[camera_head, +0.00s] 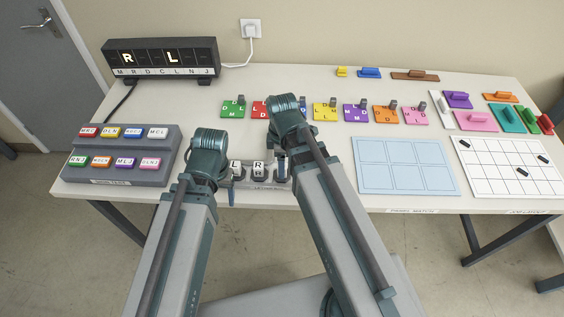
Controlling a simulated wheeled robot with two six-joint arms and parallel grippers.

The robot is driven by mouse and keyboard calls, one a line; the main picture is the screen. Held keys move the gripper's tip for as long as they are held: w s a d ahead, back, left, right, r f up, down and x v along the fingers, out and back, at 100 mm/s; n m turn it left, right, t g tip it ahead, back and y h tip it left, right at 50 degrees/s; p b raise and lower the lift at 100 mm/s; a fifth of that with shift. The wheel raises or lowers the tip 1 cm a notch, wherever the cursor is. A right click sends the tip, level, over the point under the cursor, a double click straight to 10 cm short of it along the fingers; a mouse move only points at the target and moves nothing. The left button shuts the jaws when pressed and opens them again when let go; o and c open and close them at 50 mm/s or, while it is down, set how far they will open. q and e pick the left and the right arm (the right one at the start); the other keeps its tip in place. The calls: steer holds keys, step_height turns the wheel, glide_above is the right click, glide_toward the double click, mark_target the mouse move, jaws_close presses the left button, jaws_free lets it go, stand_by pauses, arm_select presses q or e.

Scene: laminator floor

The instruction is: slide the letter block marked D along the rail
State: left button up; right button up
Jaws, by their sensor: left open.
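A low rail (262,186) with dark letter blocks lies at the table's front edge, between my arms. A block marked L (236,168) and a block marked R (258,168) show on it. I cannot make out a block marked D there; my arms cover parts of the rail. My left gripper (230,190), mostly behind its own arm, is open at the rail's left end. My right gripper (281,160) is down by the rail's right part, mostly hidden by its arm; its jaws do not show clearly.
A grey button panel (120,158) is at the front left. Several coloured lettered plates (325,112) stand behind the rail. A blue grid sheet (405,166) and a white grid board (507,167) lie at right.

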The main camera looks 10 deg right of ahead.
step_height(320, 180, up, 11)
steer(key=p, duration=0.9)
steer(key=shift+p, duration=0.35)
steer(key=shift+w+f, duration=0.1)
steer(key=shift+f, duration=0.05)
steer(key=s+a+m+h, duration=0.1)
steer(key=s+a+m, duration=0.6)
steer(key=m, duration=0.4)
steer(key=shift+s+a, duration=0.3)
steer(key=shift+a, duration=0.05)
